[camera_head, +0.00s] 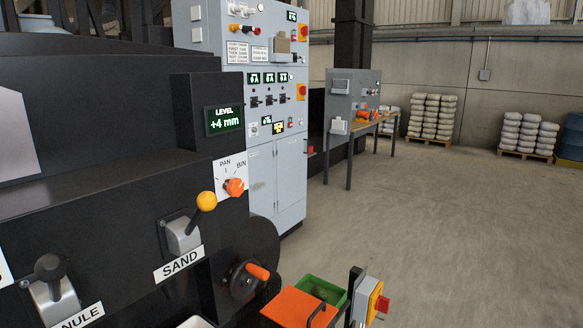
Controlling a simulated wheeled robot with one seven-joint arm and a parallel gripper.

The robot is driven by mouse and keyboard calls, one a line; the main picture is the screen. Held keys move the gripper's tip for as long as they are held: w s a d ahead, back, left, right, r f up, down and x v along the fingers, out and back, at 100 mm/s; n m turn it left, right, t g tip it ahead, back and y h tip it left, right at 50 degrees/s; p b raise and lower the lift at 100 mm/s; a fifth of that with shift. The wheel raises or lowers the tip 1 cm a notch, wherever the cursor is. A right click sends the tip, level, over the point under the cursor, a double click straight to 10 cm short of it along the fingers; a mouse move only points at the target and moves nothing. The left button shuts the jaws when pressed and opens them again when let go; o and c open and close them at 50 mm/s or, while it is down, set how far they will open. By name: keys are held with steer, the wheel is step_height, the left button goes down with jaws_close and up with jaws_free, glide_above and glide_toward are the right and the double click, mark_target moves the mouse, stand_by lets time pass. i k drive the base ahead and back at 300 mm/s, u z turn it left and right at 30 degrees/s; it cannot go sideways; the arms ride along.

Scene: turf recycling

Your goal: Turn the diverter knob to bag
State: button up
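An orange rotary knob (235,187) sits on a white plate on the dark machine at the left. The plate is marked PAN on the left and BIN on the right, with a short line between. No label reading "bag" can be read here, and I cannot tell whether this is the diverter knob. Its pointer direction is too small to tell. My gripper is not in view.
Beside the knob are a yellow-balled SAND lever (206,201), a dark-balled lever (50,268), an orange-handled handwheel (245,279) and a LEVEL display (223,119) reading +4 mm. A grey control cabinet (262,190) stands behind. Open floor (440,230) lies right.

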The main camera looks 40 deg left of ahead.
mark_target(235, 187)
steer(key=i, duration=1.1)
steer(key=u, duration=2.5)
